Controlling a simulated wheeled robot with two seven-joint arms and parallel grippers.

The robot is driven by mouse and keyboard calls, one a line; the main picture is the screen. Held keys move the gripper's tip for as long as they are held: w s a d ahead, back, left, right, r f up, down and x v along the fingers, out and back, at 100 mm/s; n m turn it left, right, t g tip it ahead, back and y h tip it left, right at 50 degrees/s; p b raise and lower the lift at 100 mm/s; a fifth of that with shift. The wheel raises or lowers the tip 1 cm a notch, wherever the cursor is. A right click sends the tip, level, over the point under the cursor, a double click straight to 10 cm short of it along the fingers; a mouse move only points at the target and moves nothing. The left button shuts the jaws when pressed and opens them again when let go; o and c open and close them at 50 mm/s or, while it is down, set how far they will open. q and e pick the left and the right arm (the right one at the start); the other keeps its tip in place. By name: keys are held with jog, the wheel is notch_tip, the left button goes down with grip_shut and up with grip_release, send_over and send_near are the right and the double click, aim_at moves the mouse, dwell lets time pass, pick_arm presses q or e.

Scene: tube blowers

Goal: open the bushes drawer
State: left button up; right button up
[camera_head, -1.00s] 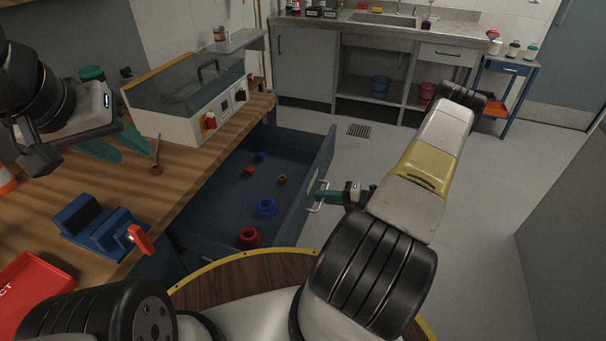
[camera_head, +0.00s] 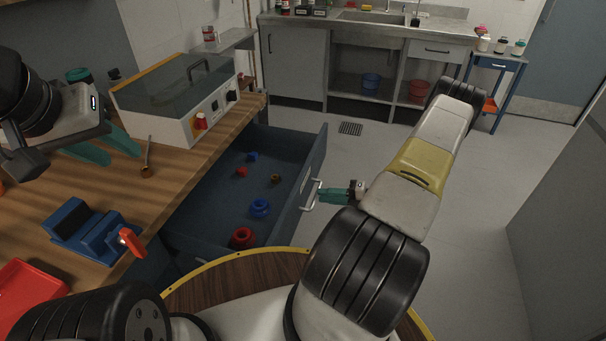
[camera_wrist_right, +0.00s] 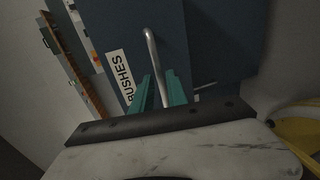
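The bushes drawer (camera_head: 296,190) is pulled well out from under the workbench, with red and blue bushes and a small brown one inside. In the right wrist view its front carries a BUSHES label (camera_wrist_right: 121,76) and a metal bar handle (camera_wrist_right: 153,50). My right gripper (camera_head: 322,194) is at the handle outside the drawer front. In the wrist view its teal fingers (camera_wrist_right: 159,84) stand apart on either side of the bar, with gaps showing, so it looks open around it. My left gripper (camera_head: 108,152) is open and empty above the bench top.
A glass-lidded machine (camera_head: 180,95) stands on the bench (camera_head: 165,185). A blue fixture with a red handle (camera_head: 95,230) and a red tray (camera_head: 25,295) are nearer. The floor (camera_head: 400,160) right of the drawer is clear; a sink counter (camera_head: 365,25) stands at the back.

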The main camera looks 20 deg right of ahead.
jog(key=v, duration=0.4)
jog(key=shift+r, duration=0.1)
dwell(0.3)
jog(key=a+r+n+g+h, duration=0.2)
jog(key=a+r+n+g, duration=0.3)
jog(key=r+n, duration=0.6)
jog(key=a+r+n+g+h, duration=0.1)
jog(key=a+r+n+g, duration=0.2)
jog(key=a+r+n, duration=0.6)
jog(key=s+a+r+n+t+h, duration=0.2)
jog(key=s+r+n+h, duration=0.1)
jog(key=s+r+n, duration=0.4)
jog(key=s+a+r+n+t+h, duration=0.3)
jog(key=s+r+n, duration=0.5)
jog(key=r+n, duration=0.6)
jog(key=n+h, duration=0.1)
jog(key=n, duration=0.2)
